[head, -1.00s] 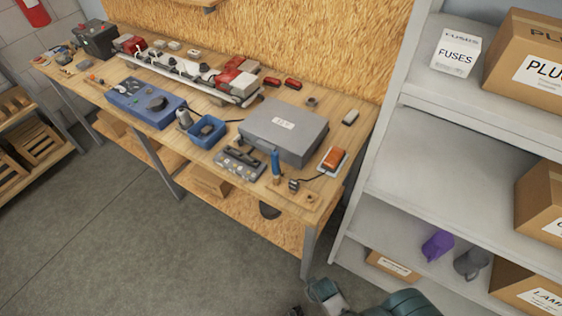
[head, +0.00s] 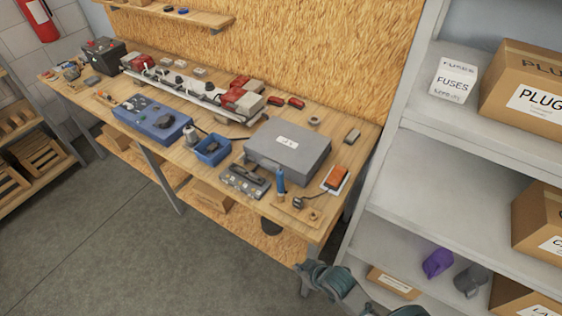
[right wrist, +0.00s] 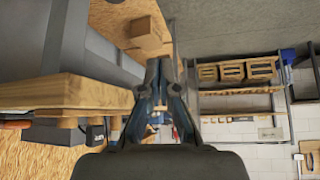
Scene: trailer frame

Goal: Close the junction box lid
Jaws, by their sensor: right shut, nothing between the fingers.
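A long pale trailer frame (head: 185,92) lies along the back of the workbench, with red and grey units at both ends and dark round parts along it. I cannot tell for sure which part is the junction box or how its lid stands. A larger grey box (head: 310,153) with a white label is on the bench's right half; its top looks flat and shut. My right gripper (head: 306,268) is low by the bench's front right corner. In the right wrist view its fingers (right wrist: 164,68) are together and empty. My left gripper is not in view.
A blue case (head: 150,122), a blue bin (head: 212,152), a grey device (head: 244,181), a blue bottle (head: 281,181) and an orange item (head: 337,178) crowd the bench (head: 254,209). A grey shelf (head: 425,180) stands close on the right. The floor (head: 110,240) in front is clear.

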